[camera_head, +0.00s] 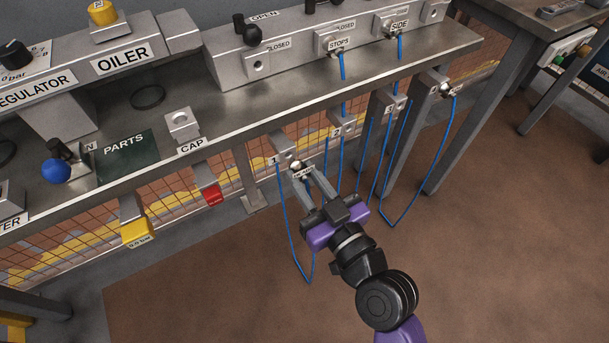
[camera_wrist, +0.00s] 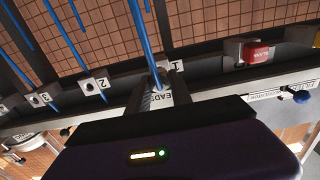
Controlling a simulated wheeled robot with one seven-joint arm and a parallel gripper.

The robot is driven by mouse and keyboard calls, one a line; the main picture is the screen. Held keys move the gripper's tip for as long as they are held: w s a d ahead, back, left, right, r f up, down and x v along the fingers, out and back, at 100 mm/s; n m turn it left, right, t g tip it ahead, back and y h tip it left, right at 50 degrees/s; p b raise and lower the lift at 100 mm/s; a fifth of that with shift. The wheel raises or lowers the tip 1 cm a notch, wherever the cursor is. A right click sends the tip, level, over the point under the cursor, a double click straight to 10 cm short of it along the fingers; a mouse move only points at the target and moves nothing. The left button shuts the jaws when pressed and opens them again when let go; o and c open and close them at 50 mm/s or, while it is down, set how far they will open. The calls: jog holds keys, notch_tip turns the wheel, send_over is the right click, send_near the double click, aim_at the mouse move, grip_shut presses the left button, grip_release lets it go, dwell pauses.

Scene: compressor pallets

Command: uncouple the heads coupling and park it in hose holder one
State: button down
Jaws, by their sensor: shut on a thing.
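The heads coupling (camera_head: 301,171) is a small metal piece with a white tag and a blue hose. My gripper (camera_head: 308,178) is shut on it, right at hose holder one (camera_head: 283,155), a grey block marked 1 on the bench's front edge. I cannot tell whether the coupling is seated in the holder or just in front of it. In the wrist view the tag reading "HEADS" (camera_wrist: 159,99) shows between the fingers, with the blue hose (camera_wrist: 142,40) rising from it. The holder's number tag (camera_wrist: 176,66) is just beyond.
The STOPS (camera_head: 338,44) and SIDE (camera_head: 399,25) couplings sit on the manifold above. A CAP block (camera_head: 183,122), a red tag (camera_head: 212,193) and a yellow tag (camera_head: 137,231) are to the left. The floor in front is clear.

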aim_at(306, 180)
jog(key=shift+x, duration=1.35)
jog(key=c, duration=1.1)
grip_release()
jog(key=v, duration=0.7)
jog(key=shift+s+d+b, duration=0.2)
jog(key=shift+s+b, duration=0.1)
